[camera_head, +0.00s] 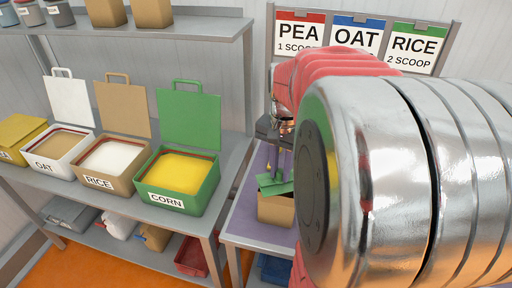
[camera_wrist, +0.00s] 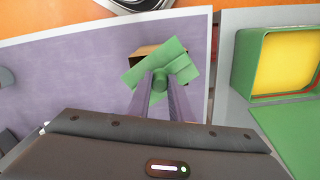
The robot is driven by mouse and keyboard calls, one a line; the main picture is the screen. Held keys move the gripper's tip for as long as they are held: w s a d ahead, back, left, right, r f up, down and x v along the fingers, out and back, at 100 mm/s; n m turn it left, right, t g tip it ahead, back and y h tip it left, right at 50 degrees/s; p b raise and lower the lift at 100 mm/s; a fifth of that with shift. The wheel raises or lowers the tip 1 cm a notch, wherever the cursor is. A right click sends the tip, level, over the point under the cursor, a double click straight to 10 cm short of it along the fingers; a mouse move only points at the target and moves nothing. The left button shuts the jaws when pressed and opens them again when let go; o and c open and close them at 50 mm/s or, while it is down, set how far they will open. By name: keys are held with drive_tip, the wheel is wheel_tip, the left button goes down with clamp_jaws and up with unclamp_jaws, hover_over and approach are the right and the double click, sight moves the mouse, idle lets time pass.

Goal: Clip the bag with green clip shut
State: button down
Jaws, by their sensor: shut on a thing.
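The brown paper bag (camera_head: 275,211) stands on the purple mat of the table. In the wrist view only part of the bag (camera_wrist: 143,51) shows, under the green clip. The green clip (camera_head: 273,187) is at the bag's top, somewhat askew to it; it also shows in the wrist view (camera_wrist: 172,59). My gripper (camera_wrist: 161,84) is shut on the clip's round middle part. In the head view my gripper (camera_head: 283,172) comes down from above. I cannot tell whether the clip's jaws pinch the bag.
An open green CORN bin (camera_head: 180,201) stands on the shelf left of the table, beside the RICE bin (camera_head: 99,181) and OAT bin (camera_head: 48,167). Their lids are raised. PEA, OAT and RICE signs (camera_head: 357,40) stand behind. The purple mat (camera_wrist: 60,62) is largely clear around the bag.

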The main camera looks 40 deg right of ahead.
drive_tip(key=shift+f, duration=0.5)
idle(1.2)
drive_tip(key=shift+f, duration=0.1)
idle(0.9)
drive_tip(key=c, duration=1.5)
unclamp_jaws()
drive_tip(key=shift+o, duration=0.5)
drive_tip(key=o, duration=0.4)
drive_tip(key=shift+c, duration=0.2)
